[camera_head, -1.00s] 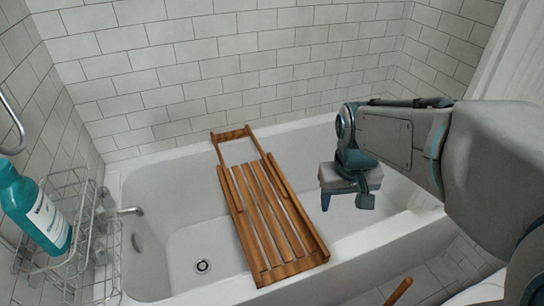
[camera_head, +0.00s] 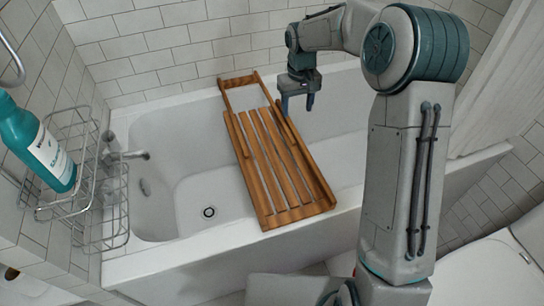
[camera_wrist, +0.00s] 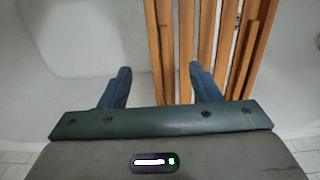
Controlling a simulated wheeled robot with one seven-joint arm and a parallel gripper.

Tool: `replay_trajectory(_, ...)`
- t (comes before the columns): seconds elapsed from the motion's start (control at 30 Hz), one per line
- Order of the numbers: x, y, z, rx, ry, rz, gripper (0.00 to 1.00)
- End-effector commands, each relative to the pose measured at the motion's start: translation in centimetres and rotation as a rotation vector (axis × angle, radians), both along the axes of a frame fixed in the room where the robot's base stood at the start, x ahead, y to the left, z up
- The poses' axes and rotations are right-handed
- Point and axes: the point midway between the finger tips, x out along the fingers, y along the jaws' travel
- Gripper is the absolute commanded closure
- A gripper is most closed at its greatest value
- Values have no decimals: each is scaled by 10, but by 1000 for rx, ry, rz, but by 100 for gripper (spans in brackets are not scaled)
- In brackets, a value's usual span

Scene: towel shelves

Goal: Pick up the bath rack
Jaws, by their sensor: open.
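The bath rack (camera_head: 275,160) is a brown slatted wooden tray that lies across the white bathtub, from the back rim to the front rim. My gripper (camera_head: 297,104) points down at the right side of the rack, near its far end. In the wrist view the rack (camera_wrist: 196,50) runs from the top down behind my open fingers (camera_wrist: 158,85). The right finger overlaps the slats in that view, and the left finger is over the white tub. Nothing is between the fingers that I can tell to be held.
The bathtub (camera_head: 160,262) stands against a tiled wall. A wire rack (camera_head: 88,190) holding a teal bottle (camera_head: 36,143) hangs at the left. A white curtain (camera_head: 500,105) is at the right. A white toilet (camera_head: 490,262) shows at the lower right.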

Motion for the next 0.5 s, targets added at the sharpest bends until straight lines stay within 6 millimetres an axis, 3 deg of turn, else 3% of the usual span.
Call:
replay_trajectory(0.03, -1, 0, -15, 0, 6, 0, 43)
replay_trajectory(0.2, -1, 0, -48, -1, 5, 2, 43)
replay_trajectory(0.5, -1, -1, -71, -1, 2, 0, 43)
